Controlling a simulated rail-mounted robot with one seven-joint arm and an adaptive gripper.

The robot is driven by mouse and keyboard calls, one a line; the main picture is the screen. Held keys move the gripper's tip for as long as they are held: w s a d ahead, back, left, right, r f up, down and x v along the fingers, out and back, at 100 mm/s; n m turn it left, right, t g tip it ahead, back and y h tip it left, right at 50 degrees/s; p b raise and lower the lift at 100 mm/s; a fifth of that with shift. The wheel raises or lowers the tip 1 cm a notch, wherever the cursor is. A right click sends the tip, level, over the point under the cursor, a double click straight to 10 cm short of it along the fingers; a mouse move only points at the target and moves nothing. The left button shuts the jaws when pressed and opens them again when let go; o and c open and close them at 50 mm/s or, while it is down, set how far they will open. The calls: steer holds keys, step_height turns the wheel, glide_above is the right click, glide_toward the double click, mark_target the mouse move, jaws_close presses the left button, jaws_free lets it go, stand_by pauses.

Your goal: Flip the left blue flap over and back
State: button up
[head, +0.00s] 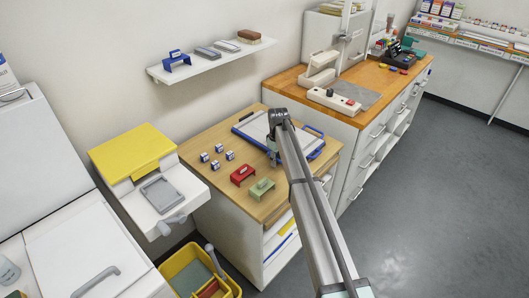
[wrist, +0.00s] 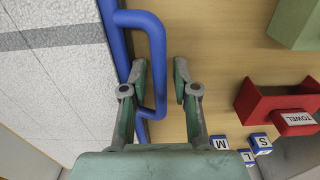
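A white board or tray (head: 255,127) with blue edging lies on the wooden table. Its left blue flap (wrist: 157,50) is a rod loop that extends outward from the blue edge bar in the wrist view. A second blue loop (head: 317,150) shows on the board's right side in the head view. My gripper (wrist: 159,68) is open, one finger on each side of the loop's outer bar, with visible space on the right. Whether a finger touches the loop cannot be told. In the head view my gripper (head: 273,158) is at the board's left edge and partly hides it.
A red holder marked TOWEL (wrist: 280,105) and a green holder (wrist: 298,22) stand beside the board. Several lettered blue-and-white blocks (head: 217,157) are to their left. A yellow-topped machine (head: 131,150) stands left of the table; a wall shelf (head: 210,58) hangs behind.

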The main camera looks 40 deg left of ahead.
jaws_close()
